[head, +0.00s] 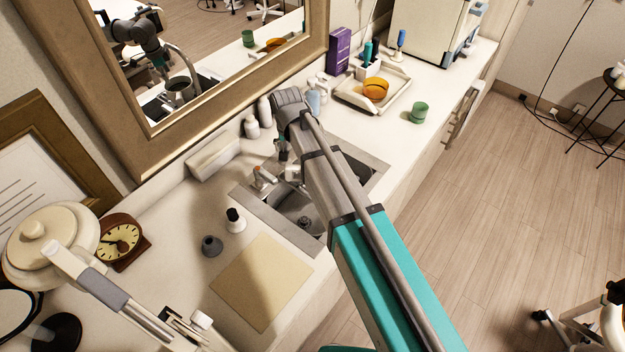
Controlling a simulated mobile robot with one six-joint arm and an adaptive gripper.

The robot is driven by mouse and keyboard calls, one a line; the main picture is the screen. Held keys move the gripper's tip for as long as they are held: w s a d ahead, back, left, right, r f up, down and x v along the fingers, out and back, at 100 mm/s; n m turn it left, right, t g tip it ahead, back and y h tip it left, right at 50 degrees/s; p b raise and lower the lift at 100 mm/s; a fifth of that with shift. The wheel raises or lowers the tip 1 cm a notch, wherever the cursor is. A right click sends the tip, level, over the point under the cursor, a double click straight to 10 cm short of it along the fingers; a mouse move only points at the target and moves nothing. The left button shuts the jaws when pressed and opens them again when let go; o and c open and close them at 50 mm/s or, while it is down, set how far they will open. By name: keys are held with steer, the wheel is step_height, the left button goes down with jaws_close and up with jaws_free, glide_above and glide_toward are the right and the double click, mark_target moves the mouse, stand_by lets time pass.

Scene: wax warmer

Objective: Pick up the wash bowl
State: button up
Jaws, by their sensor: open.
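What looks like the wash bowl (290,203) is a round grey metal bowl in the left part of the steel sink (262,215). My arm covers its right side, and I cannot clearly tell its rim from the basin. A dark round vessel also shows in the mirror. My arm reaches over the sink from the lower right. My gripper (283,153) hangs below the arm's far end, near the faucet (264,177) and behind the bowl. It is small and mostly hidden; it is open, apart from the bowl, with nothing seen in it.
An amber bowl (375,89) sits in a white tray (350,100), with a green cup (419,112) to its right. The mirror (225,35) hangs behind.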

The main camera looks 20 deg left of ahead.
mark_target(293, 166)
steer(key=shift+w+a+f+b, duration=0.1)
steer(key=shift+w+f+b, duration=0.05)
steer(key=shift+f+b, duration=1.3)
steer(key=shift+w+a+f+b, duration=0.1)
steer(key=shift+w+f+b, duration=0.05)
steer(key=shift+f+b, duration=1.2)
steer(key=shift+f, duration=0.25)
steer(key=f+b, duration=0.4)
steer(key=f, duration=0.1)
steer(key=shift+w+a+b, duration=0.2)
steer(key=shift+w+b, duration=0.05)
steer(key=shift+b, duration=0.15)
steer(key=shift+r, duration=0.1)
steer(key=c, duration=1)
steer(key=shift+r, duration=0.2)
steer(key=shift+c, duration=0.2)
step_height(293, 166, up, 4)
steer(key=p, duration=0.4)
steer(key=shift+f, duration=0.15)
steer(key=s+d, duration=1)
steer(key=s, duration=0.4)
steer(key=shift+s+d+f, duration=0.3)
steer(key=shift+f, duration=0.05)
